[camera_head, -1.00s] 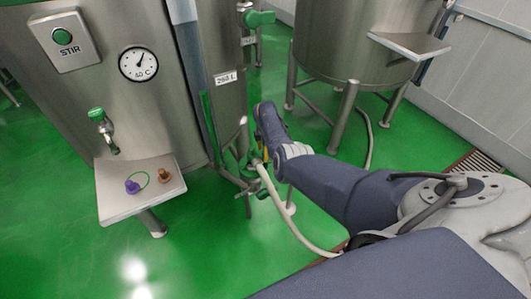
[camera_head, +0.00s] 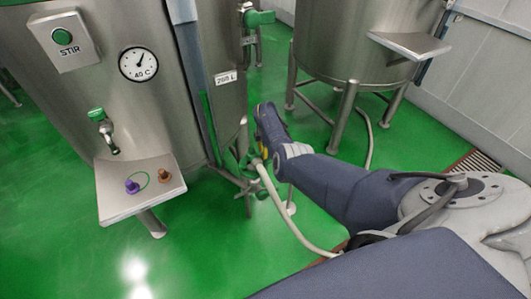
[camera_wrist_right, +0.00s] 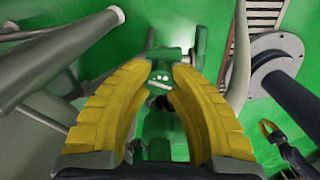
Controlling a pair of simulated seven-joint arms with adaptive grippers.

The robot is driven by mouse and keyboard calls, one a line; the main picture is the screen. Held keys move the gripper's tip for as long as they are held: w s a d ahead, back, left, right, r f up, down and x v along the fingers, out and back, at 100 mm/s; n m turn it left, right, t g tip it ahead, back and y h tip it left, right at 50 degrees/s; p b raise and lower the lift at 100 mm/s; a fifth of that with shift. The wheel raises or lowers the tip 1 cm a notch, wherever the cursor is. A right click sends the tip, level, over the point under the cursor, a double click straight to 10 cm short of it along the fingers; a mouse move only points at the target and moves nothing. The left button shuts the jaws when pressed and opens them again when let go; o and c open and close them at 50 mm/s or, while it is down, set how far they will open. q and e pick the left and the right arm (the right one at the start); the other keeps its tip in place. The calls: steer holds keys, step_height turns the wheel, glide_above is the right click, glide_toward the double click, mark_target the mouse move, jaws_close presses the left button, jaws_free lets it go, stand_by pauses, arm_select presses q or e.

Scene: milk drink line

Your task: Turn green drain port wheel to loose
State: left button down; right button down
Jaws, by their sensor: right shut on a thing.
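In the right wrist view, the green drain port wheel (camera_wrist_right: 160,80) sits between the yellow fingers of my right gripper (camera_wrist_right: 161,72). The fingers are shut on it from both sides. More green fitting shows beyond and below the wheel. In the head view, my right gripper (camera_head: 260,153) is low beside the tank, by the drain fitting at its base. There the arm and fingers mostly hide the wheel.
A pale hose (camera_head: 285,213) runs from the drain fitting toward my base. The tank's tray (camera_head: 110,195) holds a purple piece (camera_head: 132,187) and an orange-brown piece (camera_head: 165,176). A second steel tank (camera_head: 345,45) stands behind my right arm. Green floor is open at the lower left.

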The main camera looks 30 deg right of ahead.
steer(key=n, duration=0.4)
steer(key=shift+a+n, duration=0.1)
steer(key=shift+n, duration=2.5)
steer(key=c, duration=1.1)
jaws_free()
steer(key=shift+o, duration=0.2)
step_height(320, 180, up, 12)
